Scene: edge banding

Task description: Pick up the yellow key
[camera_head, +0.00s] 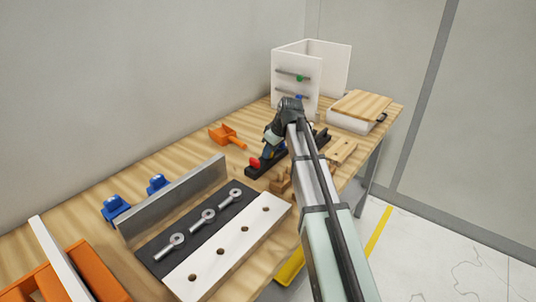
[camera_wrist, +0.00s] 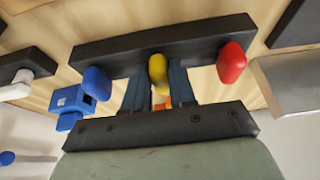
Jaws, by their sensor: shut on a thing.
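The yellow key (camera_wrist: 158,70) shows in the wrist view between the two dark fingers of my gripper (camera_wrist: 159,88). The gripper is shut on it. The key is at the middle of a black bar (camera_wrist: 120,50), between a blue key (camera_wrist: 97,82) and a red key (camera_wrist: 232,62). I cannot tell whether it is still seated in the bar. In the head view my gripper (camera_head: 269,150) is down at the black bar (camera_head: 254,173), close to the red key (camera_head: 254,162). The yellow key is hidden there by my arm.
A white panel with holes (camera_head: 235,250) and a dark strip with eye-bolts lie at front left. Blue clamps (camera_head: 116,207) stand behind. An orange tool (camera_head: 226,135) lies left of the bar. A white open box (camera_head: 295,85) and boards (camera_head: 361,104) stand at the far end.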

